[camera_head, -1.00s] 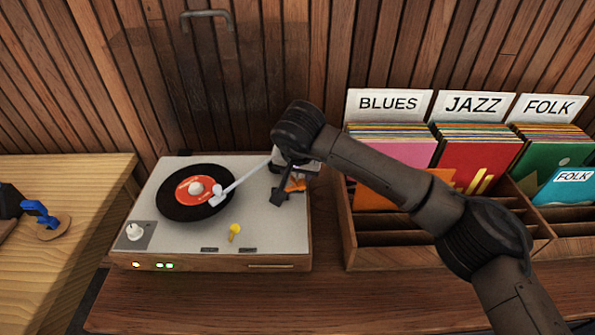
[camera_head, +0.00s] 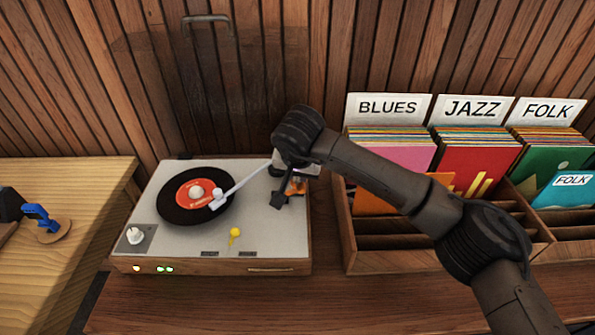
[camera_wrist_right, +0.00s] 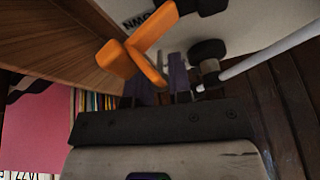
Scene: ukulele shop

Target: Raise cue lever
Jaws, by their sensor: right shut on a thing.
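The orange cue lever (camera_head: 296,188) is at the right side of the grey record player (camera_head: 270,225), beside the base of the white tonearm (camera_head: 243,184). It shows large in the right wrist view (camera_wrist_right: 148,64). My right gripper (camera_wrist_right: 160,78) is shut on the lever, its purple fingers partly hidden by the orange piece. In the head view my right arm covers much of the gripper and the tonearm base. The tonearm reaches over a black record with an orange label (camera_head: 178,208). My left gripper is not in view.
A wooden record crate (camera_head: 350,252) with colourful sleeves stands right of the player, under my right arm. A blue object (camera_head: 38,213) is on the left table (camera_head: 85,195).

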